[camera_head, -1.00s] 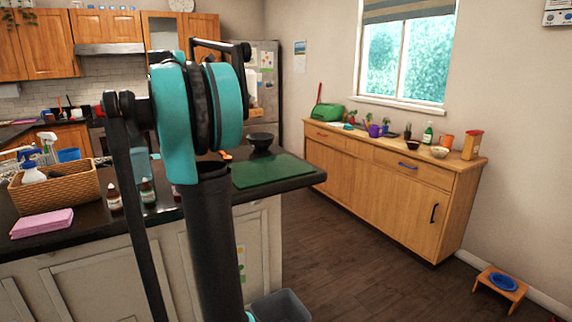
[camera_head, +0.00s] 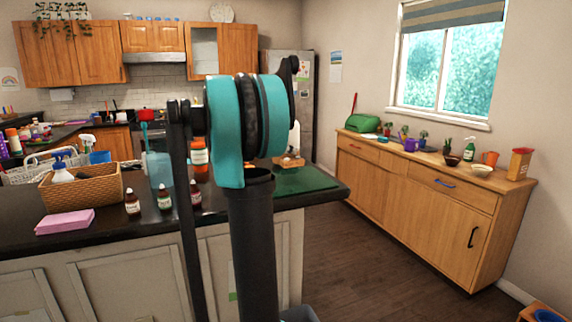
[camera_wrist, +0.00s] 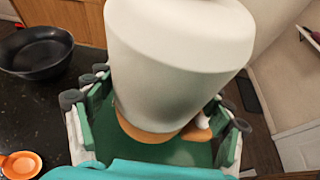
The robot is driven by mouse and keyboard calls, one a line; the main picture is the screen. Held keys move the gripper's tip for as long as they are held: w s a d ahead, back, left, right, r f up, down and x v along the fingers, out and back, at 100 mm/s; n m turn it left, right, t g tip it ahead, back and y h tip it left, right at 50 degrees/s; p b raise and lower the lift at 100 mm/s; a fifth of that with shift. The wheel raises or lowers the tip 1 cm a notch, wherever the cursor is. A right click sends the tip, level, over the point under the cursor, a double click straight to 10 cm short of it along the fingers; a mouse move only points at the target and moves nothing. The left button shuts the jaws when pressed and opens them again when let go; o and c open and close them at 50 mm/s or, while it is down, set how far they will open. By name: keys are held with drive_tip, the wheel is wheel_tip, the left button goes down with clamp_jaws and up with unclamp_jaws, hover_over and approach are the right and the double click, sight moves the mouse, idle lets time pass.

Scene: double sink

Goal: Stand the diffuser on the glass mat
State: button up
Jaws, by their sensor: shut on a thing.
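The diffuser, a white tapered body (camera_wrist: 180,50) with a wood-coloured base, fills the middle of the wrist view. My gripper (camera_wrist: 155,112) is shut on it, with fingers on both sides. In the head view the diffuser (camera_head: 294,139) shows in part to the right of my arm, above the green glass mat (camera_head: 318,182). The mat lies at the right end of the dark counter, partly hidden by my arm. Dark green also shows under the diffuser in the wrist view. I cannot tell whether the base touches the mat.
Small brown bottles (camera_head: 132,202), a wicker basket (camera_head: 85,186) and a pink cloth (camera_head: 65,222) lie left of my arm.

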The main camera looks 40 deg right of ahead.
drive_tip(key=shift+f, duration=3)
drive_tip(key=shift+f, duration=0.1)
drive_tip(key=o, duration=1.6)
drive_tip(key=shift+a, duration=0.2)
drive_tip(key=v, duration=1.1)
drive_tip(key=shift+w+a+r, duration=0.1)
drive_tip(key=shift+a+r, duration=0.2)
drive_tip(key=shift+r, duration=0.05)
